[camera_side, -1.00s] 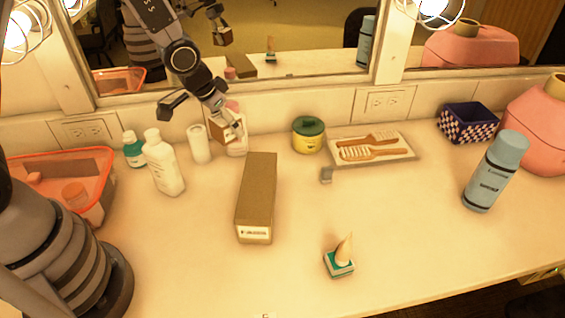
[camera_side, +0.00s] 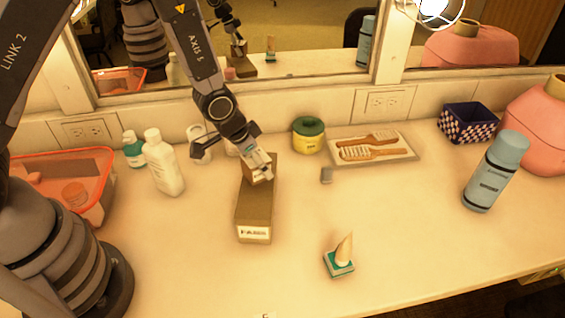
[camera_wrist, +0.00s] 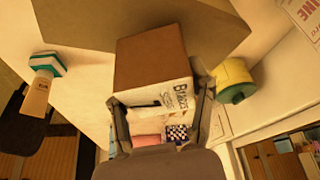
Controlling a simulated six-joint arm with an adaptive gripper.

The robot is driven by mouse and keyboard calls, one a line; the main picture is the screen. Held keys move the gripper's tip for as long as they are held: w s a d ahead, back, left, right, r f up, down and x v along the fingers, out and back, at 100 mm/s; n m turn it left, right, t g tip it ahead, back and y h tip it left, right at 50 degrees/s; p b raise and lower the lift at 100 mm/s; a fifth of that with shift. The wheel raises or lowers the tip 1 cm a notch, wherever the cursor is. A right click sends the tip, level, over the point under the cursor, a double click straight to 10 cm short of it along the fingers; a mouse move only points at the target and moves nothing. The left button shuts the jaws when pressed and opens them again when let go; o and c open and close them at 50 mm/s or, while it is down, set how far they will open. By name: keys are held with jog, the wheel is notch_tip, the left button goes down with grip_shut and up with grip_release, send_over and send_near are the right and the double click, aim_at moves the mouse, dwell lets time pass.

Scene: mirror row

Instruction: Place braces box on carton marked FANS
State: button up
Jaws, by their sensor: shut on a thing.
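The carton marked FANS (camera_side: 254,217) is a long brown box lying on the counter, its white label facing the front. My gripper (camera_side: 258,168) is over the carton's far end. It is shut on the braces box (camera_wrist: 150,62), a small box with a brown face and a white side printed "Braces", gripped between both fingers in the wrist view. The carton (camera_wrist: 100,22) also shows beyond the box in the wrist view.
White bottles (camera_side: 164,168) stand left. The counter's right middle is clear.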

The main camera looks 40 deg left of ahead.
jog(key=shift+f, duration=1.1)
jog(key=shift+f, duration=0.1)
jog(key=o, duration=1.2)
